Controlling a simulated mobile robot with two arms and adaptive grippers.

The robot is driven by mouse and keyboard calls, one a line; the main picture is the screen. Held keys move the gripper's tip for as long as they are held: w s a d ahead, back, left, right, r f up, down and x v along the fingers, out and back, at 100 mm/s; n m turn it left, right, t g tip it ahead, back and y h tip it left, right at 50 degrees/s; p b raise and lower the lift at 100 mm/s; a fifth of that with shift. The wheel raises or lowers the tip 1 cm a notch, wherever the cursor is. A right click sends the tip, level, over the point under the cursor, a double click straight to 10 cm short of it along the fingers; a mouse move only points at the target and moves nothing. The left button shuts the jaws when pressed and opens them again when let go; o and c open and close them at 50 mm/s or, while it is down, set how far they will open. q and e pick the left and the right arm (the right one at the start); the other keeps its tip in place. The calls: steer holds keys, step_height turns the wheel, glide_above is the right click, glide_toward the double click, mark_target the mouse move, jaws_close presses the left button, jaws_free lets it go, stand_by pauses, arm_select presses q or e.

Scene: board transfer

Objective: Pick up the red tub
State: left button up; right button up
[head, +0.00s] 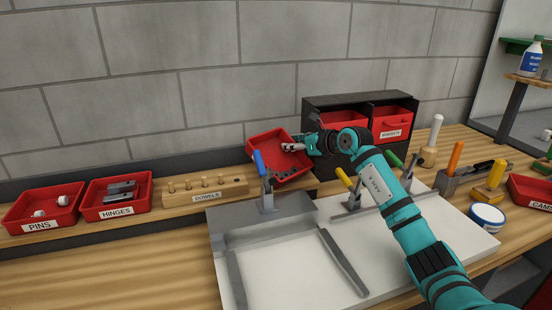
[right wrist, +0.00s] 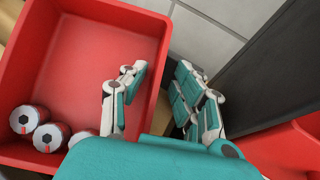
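The red tub (head: 264,142) is tilted, with its open side facing me, near the wall behind the blue-handled clamp. My right gripper (head: 293,147) is at its right side wall. In the right wrist view, the gripper (right wrist: 160,88) has one finger inside the tub (right wrist: 88,60) and the other outside, with the wall pinched between them. Several round parts with hexagonal centres (right wrist: 50,137) lie gathered at one end of the tub. The clamp hides part of the tub in the head view, and I cannot tell whether its lower edge touches the ledge. My left gripper is not in view.
To the left stand a PINS bin (head: 40,207), a HINGES bin (head: 115,196) and a DOWELS block (head: 205,190). A dark cabinet (head: 350,101) with red drawers stands close right. Toggle clamps, including a blue-handled one (head: 262,172), rise from the white board (head: 285,270).

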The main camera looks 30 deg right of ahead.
steer(key=shift+s+a+r, duration=0.25)
steer(key=shift+r, duration=0.1)
steer(key=shift+s+r, duration=0.1)
steer(key=shift+c, duration=0.7)
steer(key=shift+f, duration=0.2)
jaws_close()
steer(key=shift+r, duration=0.1)
